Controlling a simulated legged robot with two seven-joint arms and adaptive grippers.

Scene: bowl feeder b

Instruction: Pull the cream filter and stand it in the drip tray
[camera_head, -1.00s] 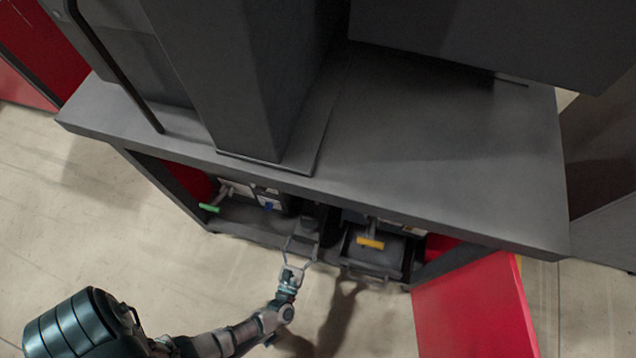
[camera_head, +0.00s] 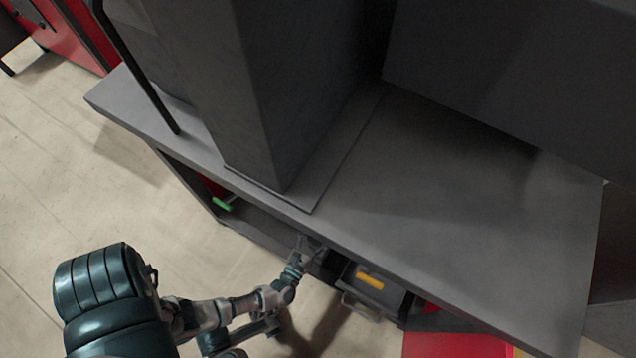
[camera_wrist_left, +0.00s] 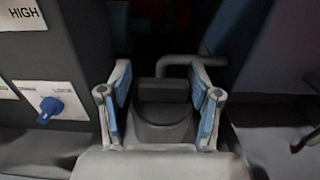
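My left gripper (camera_head: 304,246) reaches under the front edge of the grey bench top, and its fingertips are partly hidden. In the left wrist view the two blue-padded fingers (camera_wrist_left: 160,100) are apart. A dark round part with a blocky top (camera_wrist_left: 163,112) stands between or just beyond them; I cannot tell whether they touch it. I cannot make out a cream filter for certain. A dark tray-like box with a wire handle (camera_head: 362,306) sits under the bench to the right of the gripper; it may be the drip tray. My right gripper is not in view.
A yellow handle (camera_head: 370,281) lies above the box and a green handle (camera_head: 222,204) is farther left. The grey bench top (camera_head: 440,200) overhangs the opening. A red panel (camera_head: 455,345) stands low right.

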